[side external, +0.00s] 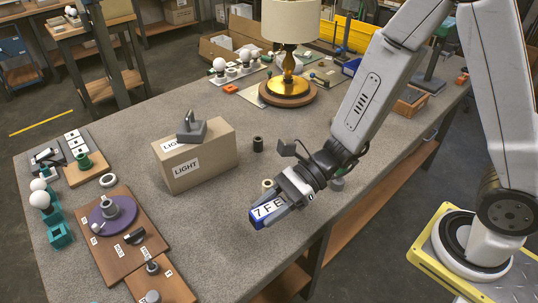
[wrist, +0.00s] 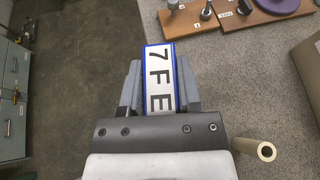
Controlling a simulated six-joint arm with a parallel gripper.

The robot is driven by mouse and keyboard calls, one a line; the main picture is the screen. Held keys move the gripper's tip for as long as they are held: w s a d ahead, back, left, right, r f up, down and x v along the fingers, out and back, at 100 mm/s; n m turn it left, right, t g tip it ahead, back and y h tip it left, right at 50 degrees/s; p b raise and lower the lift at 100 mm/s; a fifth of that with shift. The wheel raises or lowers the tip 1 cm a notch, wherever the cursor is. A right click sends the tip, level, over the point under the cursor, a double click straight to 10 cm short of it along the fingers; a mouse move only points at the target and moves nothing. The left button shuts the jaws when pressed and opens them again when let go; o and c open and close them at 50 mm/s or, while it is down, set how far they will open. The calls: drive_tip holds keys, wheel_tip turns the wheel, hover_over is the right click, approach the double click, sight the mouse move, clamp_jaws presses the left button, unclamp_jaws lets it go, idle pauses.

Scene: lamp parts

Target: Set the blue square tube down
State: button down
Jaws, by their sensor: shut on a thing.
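The blue square tube (side external: 264,214) has a white label reading "7 F E" on its face. My gripper (side external: 281,201) is shut on it near the front edge of the grey table (side external: 225,225). In the wrist view the tube (wrist: 160,70) lies between the two grey fingers of my gripper (wrist: 160,90), with its far end sticking out past the fingertips. In the wrist view, its left side borders on the floor beyond the table edge. I cannot tell whether it touches the table top.
A cream hollow cylinder (wrist: 254,149) stands close to the right of my gripper. A box marked LIGHT (side external: 195,156) and a small black cylinder (side external: 258,144) stand behind. Wooden boards with parts (side external: 115,235) lie at left. The table between them and the tube is clear.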

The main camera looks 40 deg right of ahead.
drive_tip(key=w+d+m+t+h, duration=0.1)
drive_tip(key=w+d+m+t, duration=0.3)
drive_tip(key=w+d, duration=0.75)
drive_tip(key=m+t+h, duration=0.3)
hover_over(293, 162)
drive_tip(key=s+a, duration=0.2)
wheel_tip(293, 162, down, 6)
drive_tip(key=shift+f, duration=0.85)
drive_tip(key=shift+f, duration=2.9)
drive_tip(key=shift+f, duration=2.1)
drive_tip(key=shift+f, duration=0.1)
